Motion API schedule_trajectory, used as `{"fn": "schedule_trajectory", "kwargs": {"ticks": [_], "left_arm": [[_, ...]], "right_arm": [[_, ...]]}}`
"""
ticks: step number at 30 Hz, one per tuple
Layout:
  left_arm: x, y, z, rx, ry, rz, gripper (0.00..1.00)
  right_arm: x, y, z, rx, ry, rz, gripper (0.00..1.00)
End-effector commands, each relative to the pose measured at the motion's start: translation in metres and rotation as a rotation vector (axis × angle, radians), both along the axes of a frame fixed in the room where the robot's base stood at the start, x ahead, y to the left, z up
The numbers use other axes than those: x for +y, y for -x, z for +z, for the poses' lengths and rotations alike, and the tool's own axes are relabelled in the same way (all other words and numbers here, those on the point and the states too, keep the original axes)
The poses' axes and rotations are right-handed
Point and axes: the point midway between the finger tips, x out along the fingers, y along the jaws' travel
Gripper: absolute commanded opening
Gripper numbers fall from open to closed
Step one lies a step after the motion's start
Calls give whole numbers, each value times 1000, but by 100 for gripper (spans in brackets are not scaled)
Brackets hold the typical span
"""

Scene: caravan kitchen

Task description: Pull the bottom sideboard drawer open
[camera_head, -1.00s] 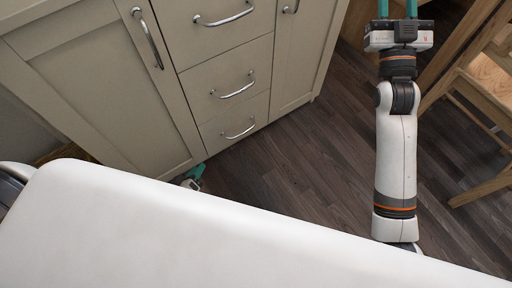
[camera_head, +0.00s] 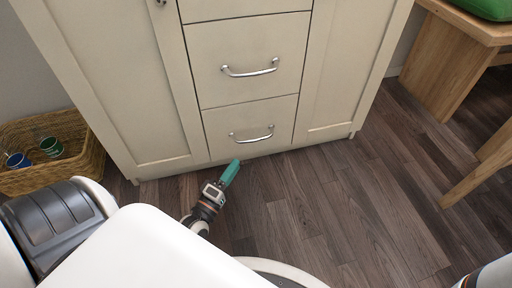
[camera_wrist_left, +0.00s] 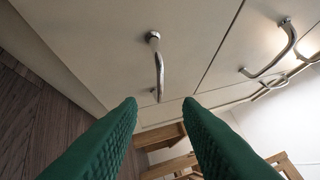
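The bottom sideboard drawer (camera_head: 276,113) is cream and sits flush in the front, closed. Its curved metal handle (camera_head: 251,137) crosses the middle of its face. My left gripper (camera_head: 232,168), with green fingers, is low in front of the drawer, near its lower edge. In the left wrist view the two fingers (camera_wrist_left: 162,108) are spread apart with nothing between them. A metal handle (camera_wrist_left: 159,70), apparently the bottom drawer's, shows beyond the fingertips, roughly in line with the gap and apart from them. My right gripper is out of view.
Above is another closed drawer with a metal handle (camera_head: 250,70). Cabinet doors flank the drawers. A wicker basket (camera_head: 85,165) with cups stands at the left. A wooden bench (camera_head: 445,60) is at the right. The dark wood floor (camera_head: 340,205) in front is clear.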

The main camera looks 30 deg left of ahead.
Motion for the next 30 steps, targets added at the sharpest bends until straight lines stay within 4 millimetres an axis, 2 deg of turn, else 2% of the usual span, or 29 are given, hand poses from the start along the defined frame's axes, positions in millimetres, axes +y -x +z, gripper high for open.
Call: {"fn": "schedule_trajectory", "kwargs": {"ticks": [9, 15, 21, 30], "left_arm": [[3, -60, 10, -5, 1, 1, 32], [5, -92, 17, -2, 0, 1, 32], [6, -107, 22, 0, -2, 0, 32], [6, -108, 23, 2, -2, 0, 32]], "right_arm": [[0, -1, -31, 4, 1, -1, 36], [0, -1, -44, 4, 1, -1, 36], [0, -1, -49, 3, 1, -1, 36], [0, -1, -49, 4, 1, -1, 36]]}}
